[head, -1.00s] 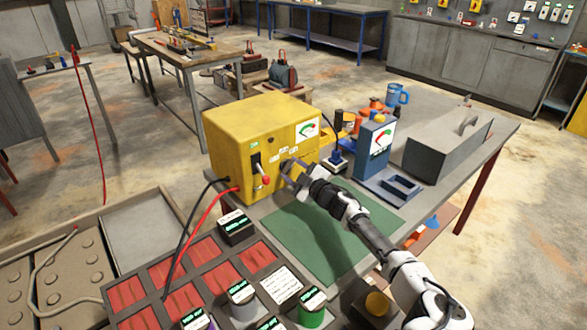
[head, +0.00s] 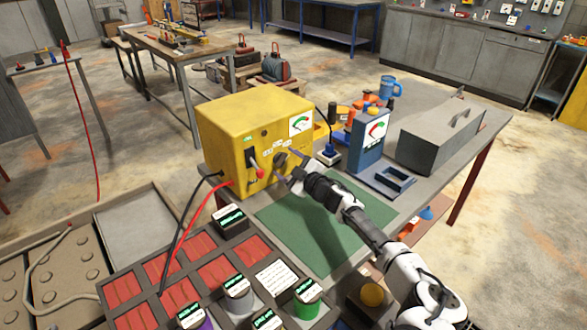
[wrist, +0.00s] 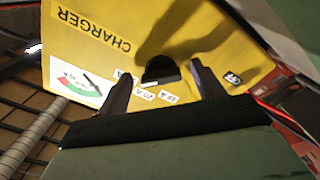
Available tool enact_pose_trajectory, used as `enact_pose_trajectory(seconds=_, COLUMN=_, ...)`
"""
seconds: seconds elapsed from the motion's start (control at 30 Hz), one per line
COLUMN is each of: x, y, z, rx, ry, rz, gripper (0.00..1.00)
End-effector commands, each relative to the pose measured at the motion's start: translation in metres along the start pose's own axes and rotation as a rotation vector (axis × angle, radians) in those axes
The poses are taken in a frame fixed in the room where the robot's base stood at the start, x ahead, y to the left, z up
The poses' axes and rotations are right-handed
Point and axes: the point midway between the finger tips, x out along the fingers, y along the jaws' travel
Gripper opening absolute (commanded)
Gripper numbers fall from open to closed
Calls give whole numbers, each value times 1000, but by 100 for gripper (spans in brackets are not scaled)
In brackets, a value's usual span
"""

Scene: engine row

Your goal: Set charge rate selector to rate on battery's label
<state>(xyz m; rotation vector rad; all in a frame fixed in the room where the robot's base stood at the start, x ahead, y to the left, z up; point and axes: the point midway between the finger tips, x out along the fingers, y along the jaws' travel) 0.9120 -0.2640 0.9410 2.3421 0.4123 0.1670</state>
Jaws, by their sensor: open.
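The yellow charger (head: 255,120) stands on the bench, with a gauge and a red-tipped lever (head: 253,165) on its front. Its dark selector knob (head: 280,160) is on that front, with small white rate labels around it. My gripper (head: 294,168) is open just in front of the knob. In the wrist view the knob (wrist: 160,70) shows between the two finger tips, apart from both; its pointing direction is unclear. A white printed label (head: 276,279) lies among red panels (head: 212,274) in a dark frame at the front; its text is too small to read.
A green mat (head: 315,232) lies clear below my arm. A blue gauge stand (head: 370,140) and grey toolbox (head: 435,140) stand right of the charger. Red and black cables (head: 195,212) run down from the charger. Labelled cylinders (head: 307,298) stand in front.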

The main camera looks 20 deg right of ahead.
Motion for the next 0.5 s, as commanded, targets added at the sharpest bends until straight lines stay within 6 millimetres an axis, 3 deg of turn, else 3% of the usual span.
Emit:
enact_pose_trajectory(seconds=0.17, x=-17, y=0, z=2, rx=-1, ry=-1, rz=2, gripper=67)
enact_pose_trajectory(seconds=0.5, x=-88, y=-2, z=3, rx=-1, ry=-3, rz=2, gripper=67)
